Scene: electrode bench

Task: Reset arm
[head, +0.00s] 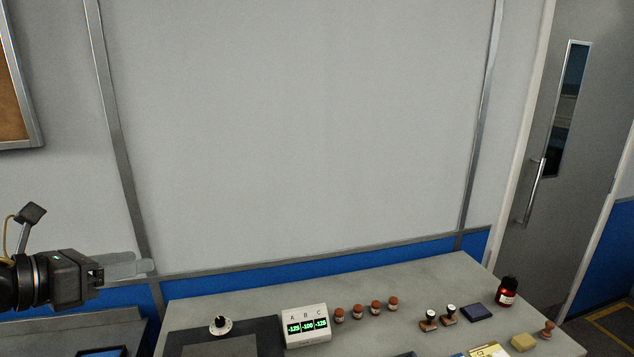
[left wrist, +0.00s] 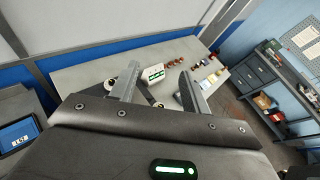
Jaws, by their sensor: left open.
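My left gripper (head: 128,266) is at the left of the head view, raised beside the bench's left end, with nothing between its fingers. In the left wrist view its two fingers (left wrist: 158,88) stand apart, open and empty. The grey bench (head: 400,283) lies below and to the right of it. A white display box (head: 306,325) marked A, B, C shows green numbers; it also shows in the left wrist view (left wrist: 153,74), seen between the fingers. A knob (head: 220,325) sits on a dark panel left of the box. My right gripper is not in view.
Several brown-capped bottles (head: 358,311), two stamps (head: 429,320), a dark pad (head: 478,312), a red bottle (head: 507,291) and a yellow block (head: 523,342) stand on the bench. A tablet (left wrist: 17,138) lies on a separate surface at left. The air above the bench is clear.

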